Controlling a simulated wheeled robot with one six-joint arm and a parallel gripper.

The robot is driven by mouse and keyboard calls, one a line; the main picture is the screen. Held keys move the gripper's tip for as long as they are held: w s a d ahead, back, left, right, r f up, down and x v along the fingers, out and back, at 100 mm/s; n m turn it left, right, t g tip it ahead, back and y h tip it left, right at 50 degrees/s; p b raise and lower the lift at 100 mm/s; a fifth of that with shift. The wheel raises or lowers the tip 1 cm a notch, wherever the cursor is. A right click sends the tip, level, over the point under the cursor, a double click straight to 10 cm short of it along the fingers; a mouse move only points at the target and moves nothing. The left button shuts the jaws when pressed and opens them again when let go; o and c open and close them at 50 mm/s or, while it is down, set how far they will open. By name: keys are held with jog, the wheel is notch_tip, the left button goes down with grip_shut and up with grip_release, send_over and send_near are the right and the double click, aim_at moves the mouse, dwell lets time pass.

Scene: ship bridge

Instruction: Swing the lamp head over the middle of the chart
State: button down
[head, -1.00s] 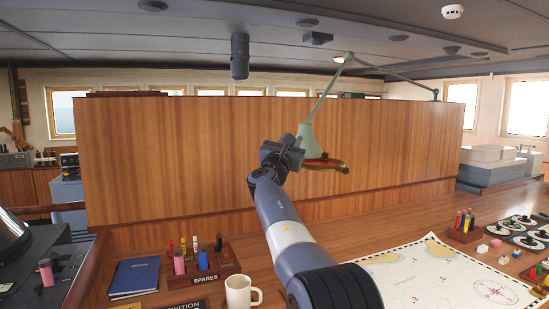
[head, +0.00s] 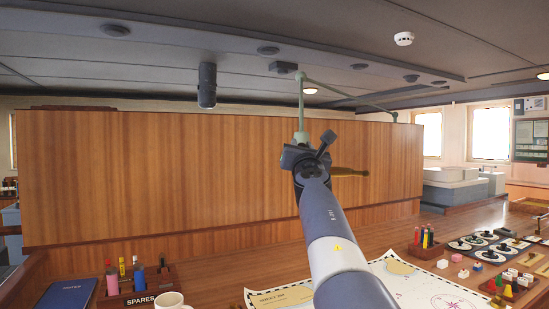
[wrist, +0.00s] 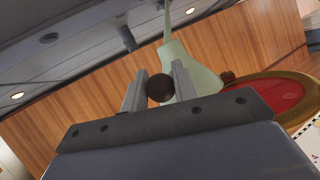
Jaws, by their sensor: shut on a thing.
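My gripper (head: 312,152) is raised in the middle of the head view. In the wrist view my gripper (wrist: 158,88) is shut on a dark round knob (wrist: 160,88) beside the lamp head. The pale green lamp head (wrist: 195,72) hangs from its thin arm, with a brass rim and red inside. In the head view the gripper hides most of the shade; the brass rim (head: 350,172) shows to its right. The green lamp arm (head: 301,100) runs up to an elbow and back right. The chart (head: 415,284) lies on the table, lower right, partly behind my arm. The lamp head appears beyond it and left of its middle.
A wood panel (head: 150,180) stands behind the lamp. A SPARES rack (head: 140,285), a mug (head: 172,301) and a blue book (head: 66,295) are at lower left. A pen rack (head: 424,246) and several small blocks and dials stand right of the chart.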

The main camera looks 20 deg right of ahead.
jog(key=s+d+n+y+p, duration=0.2)
jog(key=d+p, duration=0.3)
jog(key=d, duration=0.5)
jog(key=s+d+n+y+p, duration=0.1)
jog(key=s+d+y+p, duration=0.2)
jog(key=d, duration=0.7)
jog(key=s+d+n+t+y+p, duration=0.1)
jog(key=s+d+n+y+p, duration=0.1)
jog(key=d+y+p, duration=0.3)
jog(key=d+p, duration=0.2)
jog(key=d, duration=0.2)
jog(key=shift+s+d+n, duration=0.3)
jog(key=shift+s+d, duration=0.1)
jog(key=shift+d+f, duration=0.1)
jog(key=shift+f, duration=0.15)
jog(key=c, duration=1.2)
grip_release()
jog(key=shift+s, duration=0.1)
jog(key=shift+r, duration=0.1)
jog(key=b+v, duration=0.5)
jog(key=v, duration=0.6)
